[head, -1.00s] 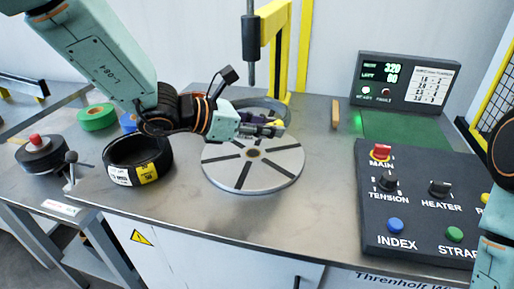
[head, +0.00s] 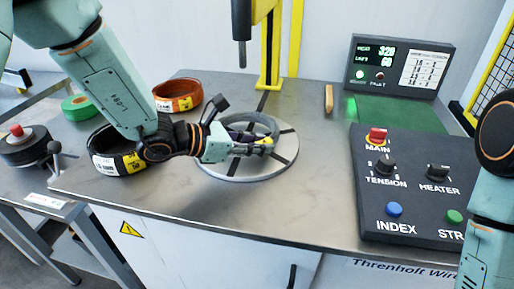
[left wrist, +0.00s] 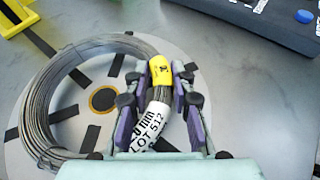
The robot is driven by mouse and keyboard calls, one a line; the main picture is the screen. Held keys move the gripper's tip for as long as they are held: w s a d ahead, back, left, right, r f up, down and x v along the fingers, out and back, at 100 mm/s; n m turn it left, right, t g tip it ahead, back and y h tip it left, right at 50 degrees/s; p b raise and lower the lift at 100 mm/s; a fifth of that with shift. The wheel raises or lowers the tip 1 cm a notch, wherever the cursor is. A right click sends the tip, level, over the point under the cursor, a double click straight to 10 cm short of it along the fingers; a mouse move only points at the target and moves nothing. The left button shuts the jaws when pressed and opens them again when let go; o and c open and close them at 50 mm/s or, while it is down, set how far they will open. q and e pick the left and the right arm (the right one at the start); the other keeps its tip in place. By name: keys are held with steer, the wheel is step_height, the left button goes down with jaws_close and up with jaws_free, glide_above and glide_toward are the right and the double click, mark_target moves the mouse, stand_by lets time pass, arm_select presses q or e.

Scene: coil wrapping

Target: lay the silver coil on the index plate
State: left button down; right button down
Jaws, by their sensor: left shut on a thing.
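The silver coil (left wrist: 38,105) is a ring of grey wire with a yellow band and a white label, seen in the left wrist view. In the head view the coil (head: 273,124) is partly hidden by my gripper. My left gripper (head: 266,145) is shut on the coil's banded side; its fingers (left wrist: 165,100) straddle the yellow band and label. The coil is over the index plate (head: 238,174), a light grey disc with black slots, off-centre from the dark hub (left wrist: 103,99) in the wrist view. I cannot tell whether it touches the plate. My right gripper is out of view.
A black coil (head: 103,163) and an orange coil (head: 178,96) lie left of the plate. A yellow post (head: 268,60) stands behind it, with a dark hanging rod (head: 241,30). A control panel (head: 420,185) is at right. The bench front is clear.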

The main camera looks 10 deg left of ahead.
arm_select(q)
steer(key=shift+f, duration=0.4)
steer(key=shift+w+f, duration=0.1)
steer(key=shift+w, duration=0.1)
steer(key=c, duration=1.5)
jaws_free()
steer(key=shift+a+f, duration=0.1)
steer(key=o, duration=0.4)
steer(key=shift+s, duration=0.15)
steer(key=p+v, duration=0.1)
steer(key=v, duration=0.6)
steer(key=shift+r+p, duration=0.2)
steer(key=shift+p, duration=0.15)
steer(key=shift+p+v, duration=0.45)
steer(key=shift+v, duration=0.6)
steer(key=shift+p+v, duration=0.75)
steer(key=shift+v, duration=0.55)
